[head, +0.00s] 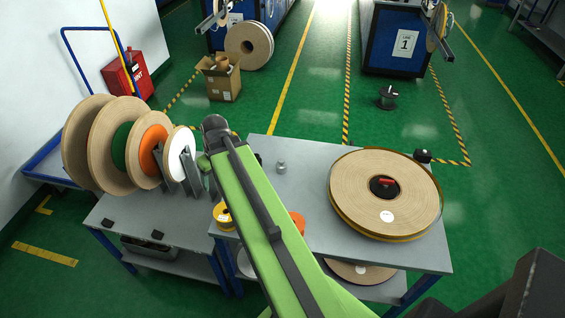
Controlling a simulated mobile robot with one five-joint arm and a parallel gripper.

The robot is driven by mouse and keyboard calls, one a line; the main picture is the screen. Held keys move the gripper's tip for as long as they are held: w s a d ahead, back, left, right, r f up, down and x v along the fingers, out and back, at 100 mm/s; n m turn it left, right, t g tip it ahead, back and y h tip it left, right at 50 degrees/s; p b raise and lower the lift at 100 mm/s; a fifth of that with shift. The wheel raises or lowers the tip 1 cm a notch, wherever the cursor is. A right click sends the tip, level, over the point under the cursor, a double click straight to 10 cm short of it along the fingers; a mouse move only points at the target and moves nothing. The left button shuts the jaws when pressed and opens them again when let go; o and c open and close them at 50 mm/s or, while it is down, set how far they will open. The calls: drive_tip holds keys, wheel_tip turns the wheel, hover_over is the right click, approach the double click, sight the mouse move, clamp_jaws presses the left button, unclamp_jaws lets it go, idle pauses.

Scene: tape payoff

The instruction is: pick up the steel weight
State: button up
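A small grey metal piece, which looks like the steel weight (281,167), stands upright on the grey tabletop (310,160). It is right of my green arm and left of the large tape reel, with clear tabletop around it. My arm reaches from the bottom of the head view up and left across the table, passing left of the weight.
A large tan reel (351,198) lies on the table's right side. Several upright spools, including an orange one (153,150), stand on the left. A yellow roll (224,215) is beside my arm. A cardboard box (223,82) sits on the floor behind.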

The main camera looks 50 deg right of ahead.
drive_tip(key=s+d+r+m+t+p, duration=0.1)
drive_tip(key=s+d+r, duration=0.1)
drive_tip(key=d, duration=0.6)
drive_tip(key=s+d+r+p, duration=0.1)
drive_tip(key=s+d+r, duration=0.1)
drive_tip(key=d, duration=0.6)
drive_tip(key=t+h, duration=0.1)
drive_tip(key=h, duration=0.1)
approach(282, 161)
drive_tip(key=shift+m, duration=0.4)
drive_tip(key=b+x, duration=0.2)
drive_tip(key=b, duration=0.1)
drive_tip(key=b+x, duration=0.2)
drive_tip(key=b, duration=0.2)
drive_tip(key=b+x, duration=0.3)
drive_tip(key=shift+d+r+b, duration=0.1)
drive_tip(key=shift+d+b, duration=0.25)
drive_tip(key=shift+b, duration=0.05)
drive_tip(key=shift+r, duration=0.1)
drive_tip(key=b+x, duration=0.5)
drive_tip(key=shift+a+f, duration=0.2)
drive_tip(key=shift+r, duration=0.2)
drive_tip(key=shift+c, duration=0.2)
clamp_jaws()
